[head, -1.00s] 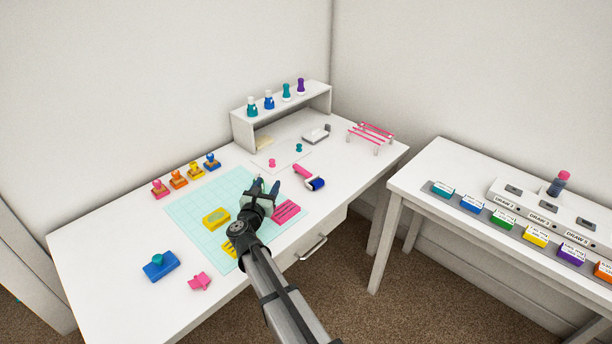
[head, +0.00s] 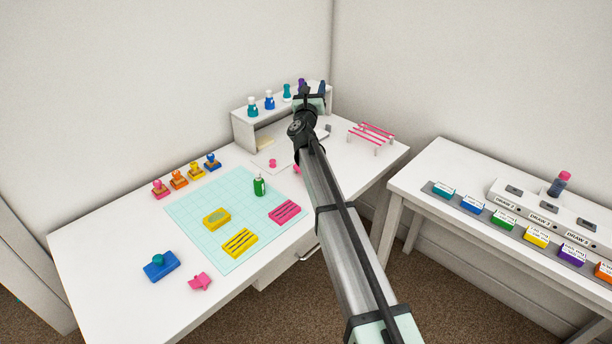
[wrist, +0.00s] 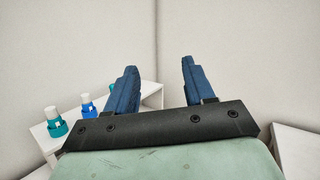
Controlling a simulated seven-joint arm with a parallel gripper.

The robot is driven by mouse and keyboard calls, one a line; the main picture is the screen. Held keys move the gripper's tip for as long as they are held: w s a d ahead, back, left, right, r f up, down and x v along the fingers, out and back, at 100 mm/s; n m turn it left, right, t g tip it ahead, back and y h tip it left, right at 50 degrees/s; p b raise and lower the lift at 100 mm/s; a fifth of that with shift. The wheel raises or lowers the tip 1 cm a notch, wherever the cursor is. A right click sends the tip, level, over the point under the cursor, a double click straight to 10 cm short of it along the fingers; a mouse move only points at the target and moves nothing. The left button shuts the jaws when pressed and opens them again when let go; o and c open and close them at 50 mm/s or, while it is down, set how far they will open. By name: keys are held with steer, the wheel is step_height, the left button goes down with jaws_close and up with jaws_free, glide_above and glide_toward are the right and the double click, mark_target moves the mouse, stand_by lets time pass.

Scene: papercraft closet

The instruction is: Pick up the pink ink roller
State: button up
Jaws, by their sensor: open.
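The pink ink roller is almost wholly hidden behind my arm in the head view. Only a small bit of its pink handle (head: 296,169) shows at the left edge of the arm, on the white desk right of the cutting mat. My gripper (head: 314,88) is open and empty, raised up near the right end of the small shelf, beyond the roller. The roller is not in the wrist view.
The shelf (head: 240,127) holds several bottles. A pink rack (head: 372,134) stands right of my arm. A second table (head: 425,165) is at right.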

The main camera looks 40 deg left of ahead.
steer(key=w+a+r+n+g+y, duration=0.2)
steer(key=a+n+g+y, duration=0.2)
steer(key=a+n+g, duration=0.5)
steer(key=s+a+f+n+g+h, duration=0.25)
steer(key=a+f+g, duration=0.2)
steer(key=f, duration=0.25)
steer(key=s+d+f+m+g+h, duration=0.2)
steer(key=d+f+h, duration=0.4)
steer(key=d+h, duration=0.15)
steer(key=s+d+f+m+g+h, duration=0.1)
steer(key=s+d+f+g+h, duration=0.15)
steer(key=d+f+h, duration=0.45)
steer(key=shift+y, duration=0.7)
steer(key=f, duration=0.7)
steer(key=shift+s+d+f, duration=0.1)
steer(key=shift+d+f, duration=0.15)
steer(key=shift+d, duration=0.1)
steer(key=shift+d+f, duration=0.2)
steer(key=shift+f, duration=2.35)
jaws_close()
